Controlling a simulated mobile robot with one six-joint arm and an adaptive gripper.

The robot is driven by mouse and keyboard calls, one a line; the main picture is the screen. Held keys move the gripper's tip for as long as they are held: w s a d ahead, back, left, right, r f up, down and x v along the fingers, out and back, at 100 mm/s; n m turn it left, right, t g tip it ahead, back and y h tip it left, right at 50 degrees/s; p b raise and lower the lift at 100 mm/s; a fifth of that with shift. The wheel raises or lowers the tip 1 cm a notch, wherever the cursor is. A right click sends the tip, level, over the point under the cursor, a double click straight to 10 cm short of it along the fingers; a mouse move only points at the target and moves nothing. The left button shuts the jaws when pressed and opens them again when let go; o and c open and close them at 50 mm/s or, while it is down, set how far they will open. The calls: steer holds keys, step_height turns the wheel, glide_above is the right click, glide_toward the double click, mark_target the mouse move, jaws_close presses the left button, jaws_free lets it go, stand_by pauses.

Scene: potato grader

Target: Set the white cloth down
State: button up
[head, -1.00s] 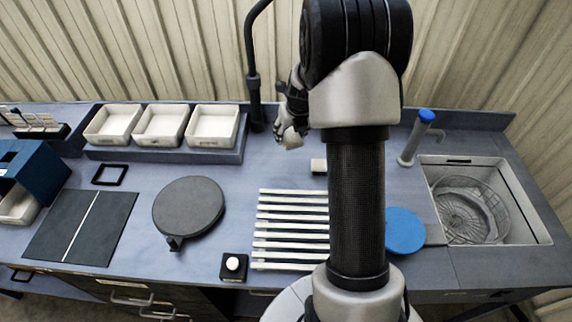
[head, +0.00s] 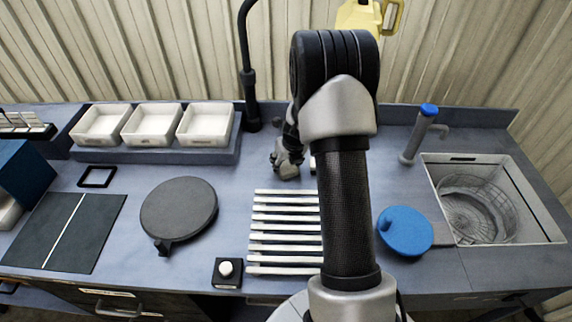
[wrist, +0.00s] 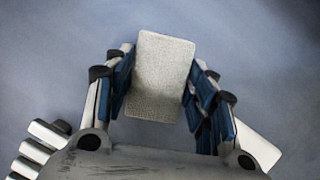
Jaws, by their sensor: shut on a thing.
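The white cloth (wrist: 162,78) is a pale, folded rectangular pad with a woven texture. In the wrist view it sits between the blue-padded fingers of my gripper (wrist: 160,90), which is shut on it. In the head view my gripper (head: 286,168) is low over the blue-grey bench (head: 240,175), behind the slatted rack. The cloth is hard to make out there. I cannot tell whether it touches the bench.
The white slatted rack (head: 285,232) lies in front of my gripper. A small pale block (head: 313,164) is just to its right, partly hidden by my arm. A dark round plate (head: 180,207) is to the left, a blue disc (head: 405,231) and sink (head: 495,232) to the right.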

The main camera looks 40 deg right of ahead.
steer(key=shift+r, duration=0.1)
steer(key=o, duration=1)
